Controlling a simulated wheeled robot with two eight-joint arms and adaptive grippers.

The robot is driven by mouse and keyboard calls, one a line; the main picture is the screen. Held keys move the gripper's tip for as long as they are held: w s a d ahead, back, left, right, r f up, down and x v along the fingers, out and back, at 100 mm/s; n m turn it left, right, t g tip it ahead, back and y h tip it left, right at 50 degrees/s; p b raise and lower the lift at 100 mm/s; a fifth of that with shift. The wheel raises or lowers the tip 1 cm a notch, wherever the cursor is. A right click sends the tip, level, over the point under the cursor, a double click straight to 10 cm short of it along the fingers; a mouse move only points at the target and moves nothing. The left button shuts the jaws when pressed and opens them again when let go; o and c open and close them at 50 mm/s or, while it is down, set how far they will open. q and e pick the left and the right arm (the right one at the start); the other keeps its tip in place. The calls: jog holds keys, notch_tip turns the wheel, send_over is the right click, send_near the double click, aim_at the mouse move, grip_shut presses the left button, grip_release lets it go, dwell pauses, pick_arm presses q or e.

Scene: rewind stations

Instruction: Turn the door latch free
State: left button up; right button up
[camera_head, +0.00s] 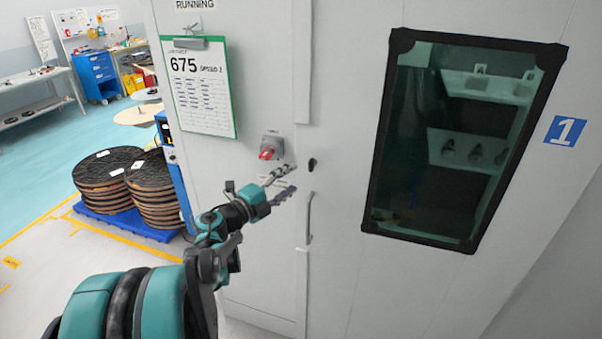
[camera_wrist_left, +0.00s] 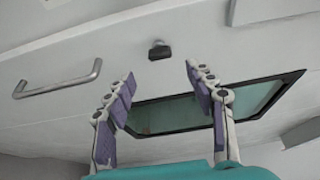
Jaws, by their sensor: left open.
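The door latch (camera_head: 312,164) is a small black knob on the pale cabinet door, just above the vertical handle. It also shows in the left wrist view (camera_wrist_left: 159,50), ahead of and between my finger tips. My left gripper (camera_head: 291,180) is open and empty, just left of the latch in the head view. In the left wrist view its two purple-padded fingers (camera_wrist_left: 160,80) stand apart, with the latch beyond them and no visible contact. My right gripper is in neither view.
A metal door handle (camera_head: 309,218) sits just below the latch. A red rotary switch (camera_head: 268,150) is up and left of the gripper. A clipboard (camera_head: 203,85) hangs above it. The dark-framed window (camera_head: 378,140) is to the right. Reels (camera_head: 155,190) stand on a pallet at left.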

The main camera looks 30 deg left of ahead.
pick_arm(q)
jog(key=shift+s+a, duration=0.15)
jog(key=shift+s, duration=0.7)
jog(key=shift+s+a, duration=0.1)
jog(key=shift+s, duration=0.75)
notch_tip(320, 180, up, 4)
jog(key=w+d+n+t+y+b, duration=0.1)
jog(key=d+n+t+y+b, duration=0.15)
jog(key=n+y, duration=0.35)
jog(key=s+d+f+n+g+h+b, duration=0.1)
jog(key=s+d+f+n+g, duration=0.3)
jog(key=f, duration=0.6)
jog(key=s+d+f+n+g+h+b, duration=0.1)
jog(key=s+d+f+n+g+b, duration=0.3)
jog(key=s+d+f, duration=0.4)
jog(key=s+d+f+n+g+h+b, duration=0.1)
jog(key=s+d+f+n+g+b, duration=0.2)
jog(key=d+f, duration=0.6)
jog(key=s+f+n+g, duration=0.2)
jog(key=s+n, duration=0.1)
jog(key=shift+d+f, duration=0.2)
jog(key=shift+f, duration=0.15)
